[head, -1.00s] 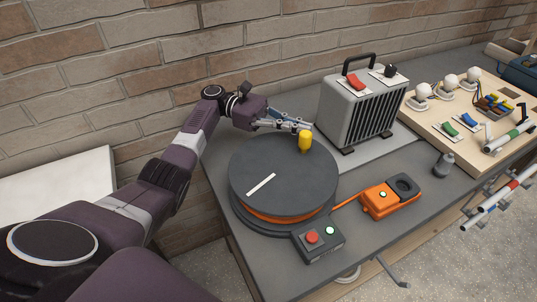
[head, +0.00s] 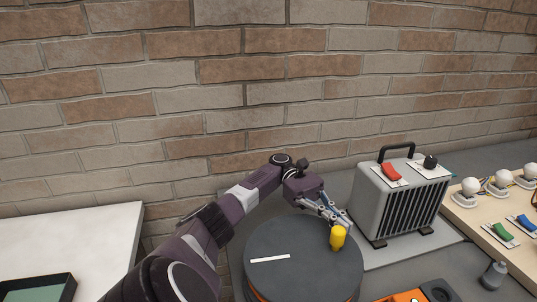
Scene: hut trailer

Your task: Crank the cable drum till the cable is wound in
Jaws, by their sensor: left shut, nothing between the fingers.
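The cable drum (head: 300,262) is a dark grey disc with a white stripe on top. Its lower part is cut off by the bottom edge of the head view, with a bit of orange showing at its left side. The yellow crank knob (head: 337,238) stands upright near the drum's right rim. My left gripper (head: 345,222) is shut and empty, with its fingertips at the upper side of the knob; I cannot tell whether they touch it. Part of the orange cable-end box (head: 405,296) shows at the bottom. My right gripper is out of view.
A grey heater (head: 400,205) with a handle and a red switch stands right of the drum. A wooden board (head: 470,217) with bulbs and switches is farther right. A small grey bottle (head: 494,275) stands near the front. A brick wall (head: 250,90) closes off the back.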

